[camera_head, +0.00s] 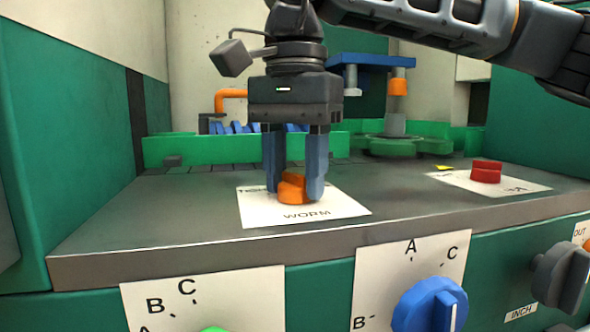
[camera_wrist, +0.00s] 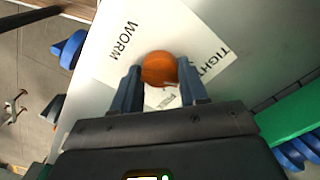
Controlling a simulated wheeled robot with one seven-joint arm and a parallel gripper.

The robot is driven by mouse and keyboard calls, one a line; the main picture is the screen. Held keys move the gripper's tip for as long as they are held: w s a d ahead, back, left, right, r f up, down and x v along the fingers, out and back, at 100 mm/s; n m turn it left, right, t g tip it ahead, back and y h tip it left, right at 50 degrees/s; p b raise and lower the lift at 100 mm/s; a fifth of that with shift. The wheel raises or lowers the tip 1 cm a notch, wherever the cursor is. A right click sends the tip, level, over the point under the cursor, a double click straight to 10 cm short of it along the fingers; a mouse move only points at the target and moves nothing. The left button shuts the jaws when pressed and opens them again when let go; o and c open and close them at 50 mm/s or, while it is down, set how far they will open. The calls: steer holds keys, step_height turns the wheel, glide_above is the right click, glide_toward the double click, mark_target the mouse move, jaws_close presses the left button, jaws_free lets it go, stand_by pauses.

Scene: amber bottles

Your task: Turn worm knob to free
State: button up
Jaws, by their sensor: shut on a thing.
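The orange worm knob (camera_head: 292,188) sits on a white label plate (camera_head: 257,212) marked WORM on the grey ledge. My gripper (camera_head: 296,190) points straight down over it, with one blue-grey finger on each side, shut on the knob. In the wrist view the knob (camera_wrist: 159,68) shows round and orange between the fingertips of my gripper (camera_wrist: 163,75). The wrist view also shows the label plate (camera_wrist: 110,62) with WORM, part of TIGHT, and a small partly covered word beside the knob. The knob's pointing direction is hard to tell.
A red knob (camera_head: 486,172) stands on another white plate at the right of the ledge. Below, on the green front, are a blue knob (camera_head: 430,305), a grey knob (camera_head: 560,275) and a green knob (camera_head: 214,329). A green rail (camera_head: 185,150) and blue worm gear (camera_head: 230,127) lie behind.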

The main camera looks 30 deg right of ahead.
mark_target(295, 173)
steer(key=m, duration=0.7)
steer(key=m+b, duration=0.1)
steer(key=m, duration=0.5)
steer(key=shift+m, duration=0.4)
stand_by(0.4)
steer(key=o, duration=1)
steer(key=shift+o, duration=0.2)
steer(key=shift+r, duration=0.15)
step_height(295, 173, up, 8)
steer(key=shift+f+p, duration=0.2)
steer(key=shift+p, duration=0.75)
